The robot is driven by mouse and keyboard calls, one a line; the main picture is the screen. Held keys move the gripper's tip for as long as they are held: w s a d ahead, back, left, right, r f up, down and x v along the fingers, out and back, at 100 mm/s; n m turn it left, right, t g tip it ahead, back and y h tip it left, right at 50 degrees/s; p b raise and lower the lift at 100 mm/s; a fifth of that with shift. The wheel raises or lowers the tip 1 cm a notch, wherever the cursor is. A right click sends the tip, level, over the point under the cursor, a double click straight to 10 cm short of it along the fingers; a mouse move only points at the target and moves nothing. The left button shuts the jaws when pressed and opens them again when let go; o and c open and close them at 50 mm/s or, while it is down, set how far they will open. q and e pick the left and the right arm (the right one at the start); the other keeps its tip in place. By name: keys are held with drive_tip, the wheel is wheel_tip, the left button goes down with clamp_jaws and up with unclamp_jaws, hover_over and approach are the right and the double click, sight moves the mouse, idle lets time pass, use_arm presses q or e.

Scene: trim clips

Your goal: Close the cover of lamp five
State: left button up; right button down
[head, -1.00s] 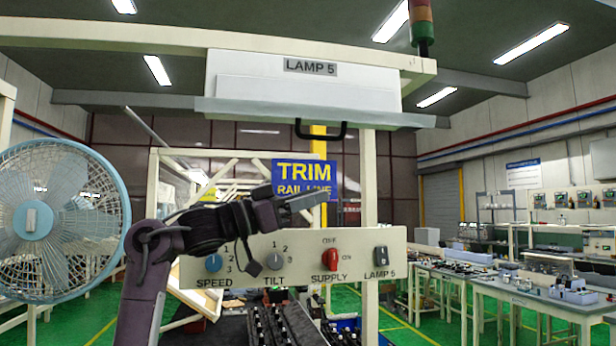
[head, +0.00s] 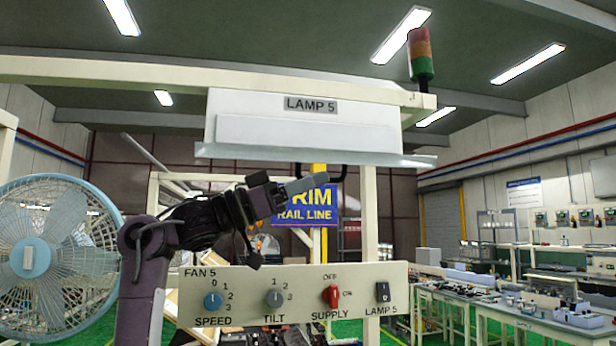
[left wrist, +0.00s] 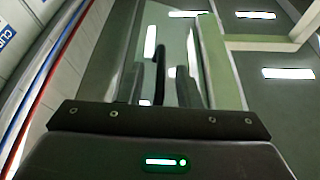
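The lamp five housing (head: 300,128) is a white box under the top beam, labelled LAMP 5. Its cover (head: 225,152) is a pale grey plate along the housing's lower edge, seen nearly edge-on, so its exact angle is hard to tell. A black handle (head: 342,174) hangs below the cover; it also shows upright in the left wrist view (left wrist: 159,72). My left gripper (head: 312,182) is just below the cover, overlapping the handle in the head view; contact is unclear. My right gripper is out of view.
A control panel (head: 245,285) with knobs and switches stands below my left gripper. A blue fan (head: 45,255) is at the left. A blue TRIM RAIL LINE sign (head: 310,215) is behind the gripper. Workbenches (head: 520,315) stand at the right.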

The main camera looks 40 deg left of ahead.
use_arm(q)
drive_tip(key=shift+w, duration=0.1)
clamp_jaws()
